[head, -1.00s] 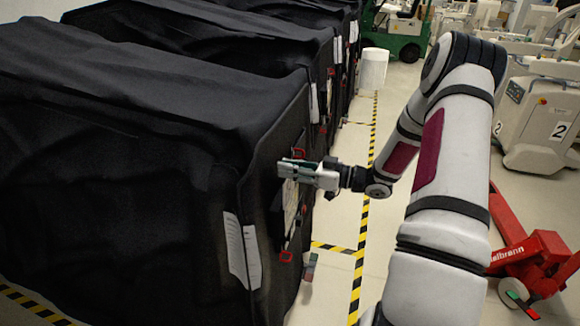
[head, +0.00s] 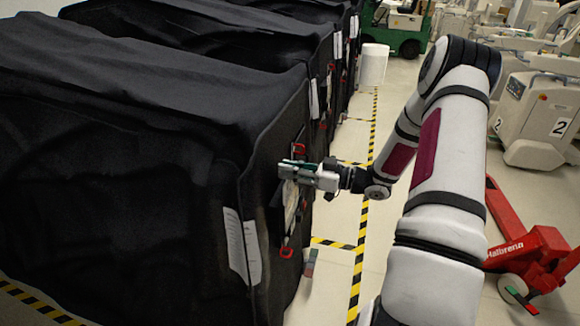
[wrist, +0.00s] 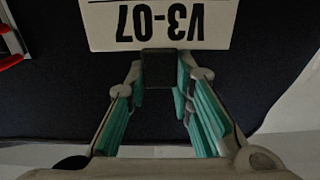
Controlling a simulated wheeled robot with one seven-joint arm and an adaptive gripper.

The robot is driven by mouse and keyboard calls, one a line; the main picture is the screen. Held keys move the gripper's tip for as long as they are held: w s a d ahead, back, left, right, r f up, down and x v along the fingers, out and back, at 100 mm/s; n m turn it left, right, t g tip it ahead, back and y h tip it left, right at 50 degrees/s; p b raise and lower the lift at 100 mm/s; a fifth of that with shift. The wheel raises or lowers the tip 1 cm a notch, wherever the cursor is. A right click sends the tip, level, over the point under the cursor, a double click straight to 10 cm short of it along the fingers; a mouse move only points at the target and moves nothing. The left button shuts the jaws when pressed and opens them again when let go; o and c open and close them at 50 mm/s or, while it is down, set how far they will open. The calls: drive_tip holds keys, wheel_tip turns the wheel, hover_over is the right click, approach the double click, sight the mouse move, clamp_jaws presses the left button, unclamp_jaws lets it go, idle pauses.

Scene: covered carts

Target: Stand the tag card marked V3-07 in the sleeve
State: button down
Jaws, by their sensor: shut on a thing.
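The tag card marked V3-07 (wrist: 158,25) shows upside down at the top of the wrist view. A dark block (wrist: 160,70) meets its lower edge in that view. My gripper (wrist: 163,72) is shut on this block, which looks like the card's grip tab. In the head view my gripper (head: 290,170) is at the side of the nearest covered cart. A pale panel (head: 291,197) shows just below my gripper there, partly hidden; I cannot tell whether it is the card or the sleeve. I cannot make out the sleeve clearly in either view.
The black-covered cart (head: 120,150) fills the left. Red brackets (head: 286,253) are on its side, one also in the wrist view (wrist: 10,60). White sheets (head: 243,245) hang nearby. A red pallet jack (head: 530,255) is at right. The taped aisle floor is open.

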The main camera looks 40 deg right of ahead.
drive_tip(key=shift+f, duration=0.1)
drive_tip(key=c, duration=1.3)
unclamp_jaws()
drive_tip(key=v, duration=1.2)
